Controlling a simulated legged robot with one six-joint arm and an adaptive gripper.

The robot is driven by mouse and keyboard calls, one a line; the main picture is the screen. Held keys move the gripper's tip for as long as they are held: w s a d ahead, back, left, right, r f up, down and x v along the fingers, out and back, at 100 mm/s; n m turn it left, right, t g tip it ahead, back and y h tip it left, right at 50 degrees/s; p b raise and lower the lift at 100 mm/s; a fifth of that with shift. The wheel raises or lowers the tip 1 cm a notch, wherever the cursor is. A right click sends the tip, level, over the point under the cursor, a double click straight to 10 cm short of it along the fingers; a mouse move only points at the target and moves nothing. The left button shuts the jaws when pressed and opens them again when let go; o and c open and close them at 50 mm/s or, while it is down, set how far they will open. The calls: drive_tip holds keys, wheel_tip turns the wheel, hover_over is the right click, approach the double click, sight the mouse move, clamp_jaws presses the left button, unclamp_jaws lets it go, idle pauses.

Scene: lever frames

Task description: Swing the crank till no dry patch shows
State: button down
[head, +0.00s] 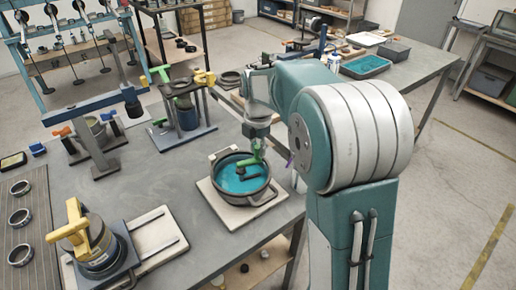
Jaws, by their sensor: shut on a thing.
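A dark round pan (217,187) with side handles stands on a pale square board (225,214) near the table's right edge. Teal liquid or coating (232,183) covers the part of its floor that I can see. A green crank (251,160) rises from inside the pan. My gripper (261,143) comes down over the pan's far right side and is shut on the upper part of the crank. My gripper and the crank hide part of the pan's floor, so I cannot tell whether any dry patch lies there.
Blue-armed stands (95,140) and a pot stand (185,118) are behind. A teal-filled tray (365,66) is on the far table.

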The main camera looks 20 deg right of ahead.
sight(257, 146)
drive_tip(key=c, duration=0.5)
unclamp_jaws()
drive_tip(key=shift+r, duration=0.1)
wheel_tip(257, 146, up, 12)
drive_tip(key=shift+w+a+f, duration=0.1)
drive_tip(key=shift+f, duration=0.1)
